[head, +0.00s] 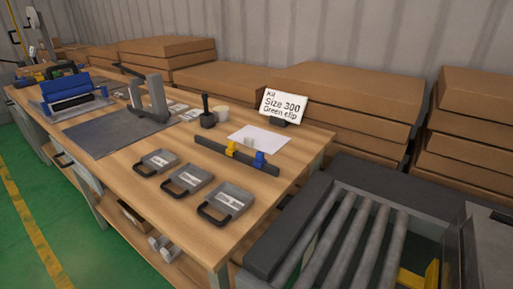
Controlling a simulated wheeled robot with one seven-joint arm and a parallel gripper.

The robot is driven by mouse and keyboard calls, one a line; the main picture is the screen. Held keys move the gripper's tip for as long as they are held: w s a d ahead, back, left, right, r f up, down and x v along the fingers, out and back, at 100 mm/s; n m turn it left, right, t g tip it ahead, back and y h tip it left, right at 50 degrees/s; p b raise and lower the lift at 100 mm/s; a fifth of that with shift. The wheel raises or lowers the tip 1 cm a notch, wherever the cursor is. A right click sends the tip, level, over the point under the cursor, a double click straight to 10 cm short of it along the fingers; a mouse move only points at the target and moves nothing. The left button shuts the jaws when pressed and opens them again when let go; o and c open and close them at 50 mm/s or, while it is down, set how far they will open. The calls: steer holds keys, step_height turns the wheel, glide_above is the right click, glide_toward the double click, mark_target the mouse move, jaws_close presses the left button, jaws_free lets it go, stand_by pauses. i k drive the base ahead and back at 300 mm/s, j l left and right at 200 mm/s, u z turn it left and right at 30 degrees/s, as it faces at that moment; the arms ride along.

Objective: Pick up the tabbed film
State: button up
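No piece can be surely told as the tabbed film. A flat white sheet (262,137) lies on the wooden workbench (120,165) near its right end. Three small grey trays with dark handles, a left one (146,166), a middle one (173,188) and a right one (213,209), stand along the front edge. Each holds small pale pieces, too small to identify. A sign (283,107) behind the sheet reads "Kit Size 300 Green clip". My gripper is not in view.
A dark bar (212,151) with a yellow clip (232,148) and a blue clip (260,158) lies between trays and sheet. A dark mat (118,133) and grey bracket (151,101) are left. A roller conveyor (345,248) stands at right, cardboard boxes (238,88) behind.

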mark_target(268, 142)
steer(key=k+z, duration=0.2)
steer(key=z, duration=0.3)
steer(key=k+l+z, duration=0.1)
steer(key=z, duration=0.35)
steer(key=j+z, duration=0.3)
steer(key=j, duration=0.55)
steer(key=j+z, duration=0.3)
steer(key=j, duration=0.55)
